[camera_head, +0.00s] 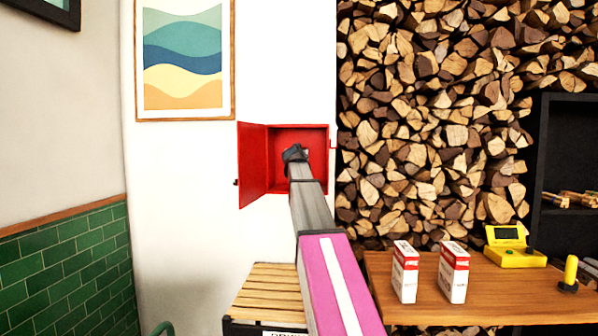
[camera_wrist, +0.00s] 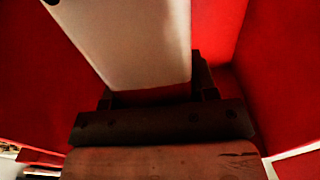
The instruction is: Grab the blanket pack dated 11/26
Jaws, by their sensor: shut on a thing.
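My gripper (camera_head: 297,153) reaches into an open red wall cabinet (camera_head: 283,135), its door swung out to the left. In the wrist view my gripper (camera_wrist: 158,95) is shut on a white pack (camera_wrist: 135,40) with a red lower edge, among red cabinet walls. No date shows on it. In the head view my gripper and arm hide that pack. Two white and red boxes stand upright on the wooden table, a left box (camera_head: 405,273) and a right box (camera_head: 454,274). Their print is too small to read.
A yellow device (camera_head: 516,256) and a yellow-handled object (camera_head: 570,272) stand on the wooden table (camera_head: 430,290) at right. A slatted wooden top (camera_head: 262,288) is below the cabinet. Stacked firewood (camera_head: 430,120) fills the wall behind. A black shelf (camera_head: 570,150) stands far right.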

